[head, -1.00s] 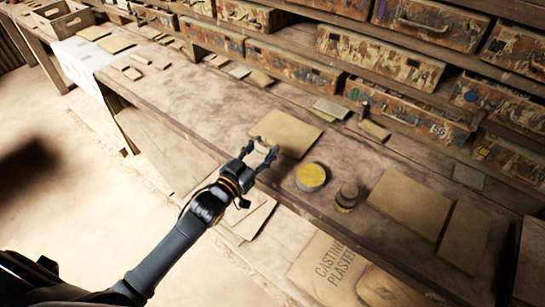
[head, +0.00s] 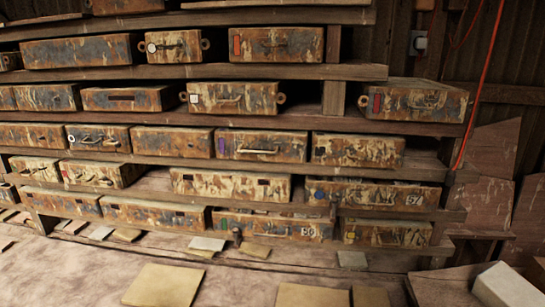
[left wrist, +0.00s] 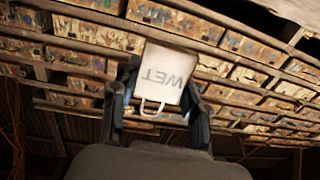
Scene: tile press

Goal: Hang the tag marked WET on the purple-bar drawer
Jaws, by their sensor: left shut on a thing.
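The WET tag (left wrist: 165,73) is a pale card with dark letters, upside down in the left wrist view, with a pale loop (left wrist: 150,108) at its lower edge. My left gripper (left wrist: 162,79) is shut on it, one finger at each side. The purple-bar drawer (head: 285,147) is in the middle of the rack in the head view. Its upright purple bar is at its front's left end, and a pale bow handle (head: 258,151) is on the front. It looks closed. Neither gripper is in the head view, so the tag's distance from this drawer cannot be told.
Rows of worn, paint-streaked drawers fill the rack, some with handles, side rings or coloured marks. A drawer marked 57 (head: 372,194) is lower right. Flat tiles (head: 164,286) lie on the bench (head: 60,278) below. A red cable (head: 482,85) hangs at the right.

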